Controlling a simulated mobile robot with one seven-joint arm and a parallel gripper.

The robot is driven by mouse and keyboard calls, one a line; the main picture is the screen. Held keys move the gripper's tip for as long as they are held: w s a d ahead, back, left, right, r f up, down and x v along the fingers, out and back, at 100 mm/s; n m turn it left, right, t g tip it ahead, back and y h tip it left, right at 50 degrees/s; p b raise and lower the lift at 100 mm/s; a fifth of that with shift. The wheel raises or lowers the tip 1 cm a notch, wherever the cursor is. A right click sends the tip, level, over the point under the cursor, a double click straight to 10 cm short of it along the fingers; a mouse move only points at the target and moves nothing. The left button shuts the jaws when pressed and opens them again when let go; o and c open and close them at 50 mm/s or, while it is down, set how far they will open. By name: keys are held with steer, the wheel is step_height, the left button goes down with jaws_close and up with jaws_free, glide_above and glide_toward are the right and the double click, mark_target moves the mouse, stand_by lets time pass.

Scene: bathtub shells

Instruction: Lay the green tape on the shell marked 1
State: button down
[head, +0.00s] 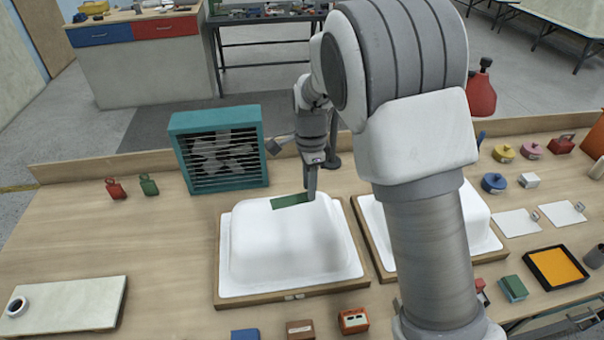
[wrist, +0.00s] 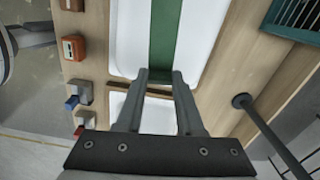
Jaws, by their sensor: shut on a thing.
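The green tape (head: 289,201) is a short strip at the far top edge of the left white shell (head: 290,245). My gripper (head: 311,194) is shut on the tape's right end. In the wrist view the tape (wrist: 163,35) runs from between my fingertips (wrist: 160,75) up and out of frame, with white shell on both sides of it. I cannot tell whether the tape touches the shell or hangs just above it. The second white shell (head: 481,222) is to the right, partly hidden behind my arm. A small tag on the left shell's wooden base is too small to read.
A teal fan box (head: 220,150) stands behind the left shell. A pale board (head: 70,304) with a roll (head: 17,306) lies at the front left. Small blocks, including an orange one (head: 354,320), line the front. An orange tray (head: 556,267) is at the right. The table's left middle is clear.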

mark_target(302, 195)
steer(key=shift+a+r+m, duration=0.2)
steer(key=shift+a+m, duration=0.15)
steer(key=shift+a, duration=0.1)
steer(key=shift+a+r+m, duration=0.2)
steer(key=shift+a+m, duration=0.15)
steer(key=shift+a, duration=0.1)
steer(key=shift+p, duration=0.3)
steer(key=shift+w+f+b, duration=0.1)
steer(key=shift+f+b, duration=2.15)
steer(key=shift+f, duration=1.5)
steer(key=shift+f, duration=0.2)
jaws_free()
steer(key=shift+r, duration=0.1)
